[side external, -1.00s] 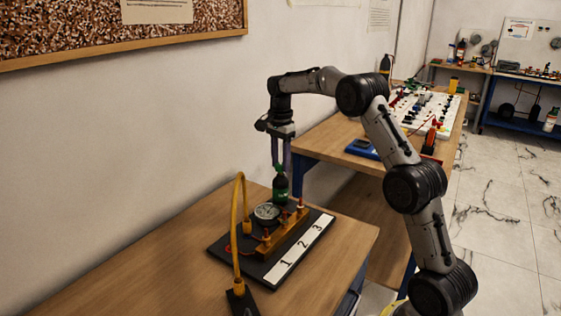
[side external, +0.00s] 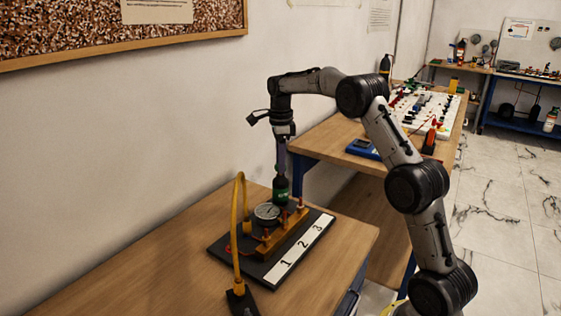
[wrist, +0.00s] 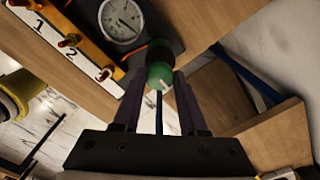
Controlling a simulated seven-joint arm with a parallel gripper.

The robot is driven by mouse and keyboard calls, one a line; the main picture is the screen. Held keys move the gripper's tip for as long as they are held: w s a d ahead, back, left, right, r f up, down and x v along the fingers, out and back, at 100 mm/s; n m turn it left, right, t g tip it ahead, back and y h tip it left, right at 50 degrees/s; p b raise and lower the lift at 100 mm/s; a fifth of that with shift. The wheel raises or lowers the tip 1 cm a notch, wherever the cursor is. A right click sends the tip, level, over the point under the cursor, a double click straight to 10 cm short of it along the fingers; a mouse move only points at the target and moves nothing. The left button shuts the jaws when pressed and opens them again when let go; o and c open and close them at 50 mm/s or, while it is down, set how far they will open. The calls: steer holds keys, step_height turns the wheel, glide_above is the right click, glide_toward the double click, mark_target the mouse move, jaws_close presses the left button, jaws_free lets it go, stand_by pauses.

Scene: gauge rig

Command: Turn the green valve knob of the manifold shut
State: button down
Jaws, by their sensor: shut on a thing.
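The green valve knob (wrist: 154,72), with a white mark on it, sits between the two dark purple fingers of my gripper (wrist: 158,78) in the wrist view. My gripper (side external: 281,172) points straight down and is shut on the knob. The brass manifold (side external: 283,236) carries several small red-topped valves. The round gauge (side external: 266,212) is beside the bottle; its reading is too small to tell.
A white strip numbered 1, 2, 3 (side external: 302,250) runs along the board's front. A yellow hose (side external: 238,205) arches up at the left. The wall is close behind. Another bench (side external: 325,133) with a blue device (side external: 361,147) stands behind. The wooden table's (side external: 160,270) left part is clear.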

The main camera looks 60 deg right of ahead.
steer(key=shift+r, duration=0.1)
stand_by(0.3)
steer(key=shift+c, duration=2.2)
jaws_free()
step_height(320, 180, up, 14)
